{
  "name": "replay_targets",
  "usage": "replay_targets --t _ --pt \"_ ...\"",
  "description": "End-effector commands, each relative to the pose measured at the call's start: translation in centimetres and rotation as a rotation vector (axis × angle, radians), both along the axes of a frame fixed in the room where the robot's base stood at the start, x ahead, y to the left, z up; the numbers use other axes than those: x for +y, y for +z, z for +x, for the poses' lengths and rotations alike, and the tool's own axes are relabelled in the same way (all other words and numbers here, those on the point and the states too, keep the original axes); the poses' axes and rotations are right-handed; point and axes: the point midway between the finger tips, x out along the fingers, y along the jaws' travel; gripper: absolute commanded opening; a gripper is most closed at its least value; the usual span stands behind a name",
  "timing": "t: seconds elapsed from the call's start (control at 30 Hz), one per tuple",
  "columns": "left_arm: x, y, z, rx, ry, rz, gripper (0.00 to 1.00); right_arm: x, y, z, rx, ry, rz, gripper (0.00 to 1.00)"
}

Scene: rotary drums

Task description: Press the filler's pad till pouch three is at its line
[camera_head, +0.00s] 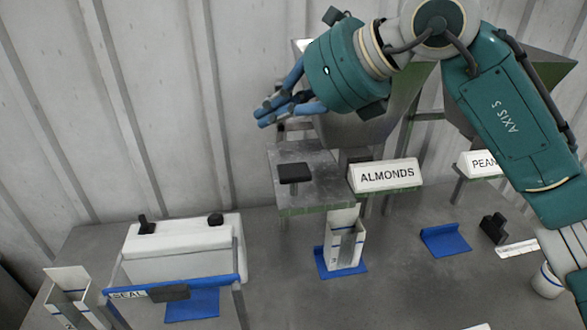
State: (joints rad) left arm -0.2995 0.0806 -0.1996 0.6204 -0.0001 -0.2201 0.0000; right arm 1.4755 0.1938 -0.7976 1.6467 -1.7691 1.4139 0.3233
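The filler's pad (294,172) is a small black block on top of a grey metal housing (325,188) beside the ALMONDS sign (387,175). My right gripper (264,113) has blue fingers, drawn together at the tips and empty. It hangs above and slightly left of the pad, apart from it. My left gripper is out of view.
A white sealer (182,255) with a blue bar (205,283) marked SEAL stands at front left. Another open pouch (67,280) is left of it. An empty blue holder (446,240), a black block (494,228) and a second sign (478,163) are on the right.

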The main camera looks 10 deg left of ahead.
Motion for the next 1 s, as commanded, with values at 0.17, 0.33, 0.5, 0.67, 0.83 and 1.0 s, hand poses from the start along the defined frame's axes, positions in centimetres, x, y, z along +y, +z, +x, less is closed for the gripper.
replay_targets --t 0.17,0.33,0.5,0.67,0.83,1.0 --pt "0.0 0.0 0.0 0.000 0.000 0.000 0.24 -3.1 0.4 2.3 -0.063 -0.103 -0.146 0.00" --pt "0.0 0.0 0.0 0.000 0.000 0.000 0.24 -3.9 0.6 2.9 -0.075 -0.131 -0.181 0.00" --pt "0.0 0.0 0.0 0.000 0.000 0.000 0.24 -3.9 0.5 2.8 -0.075 -0.130 -0.180 0.00" --pt "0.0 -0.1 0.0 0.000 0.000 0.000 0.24 -3.9 0.4 2.8 -0.074 -0.129 -0.179 0.00" --pt "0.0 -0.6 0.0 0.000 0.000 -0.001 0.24 -3.9 -0.4 2.8 -0.073 -0.127 -0.178 0.00" --pt "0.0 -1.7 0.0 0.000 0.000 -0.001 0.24 -3.9 -2.3 2.8 -0.073 -0.127 -0.178 0.00"
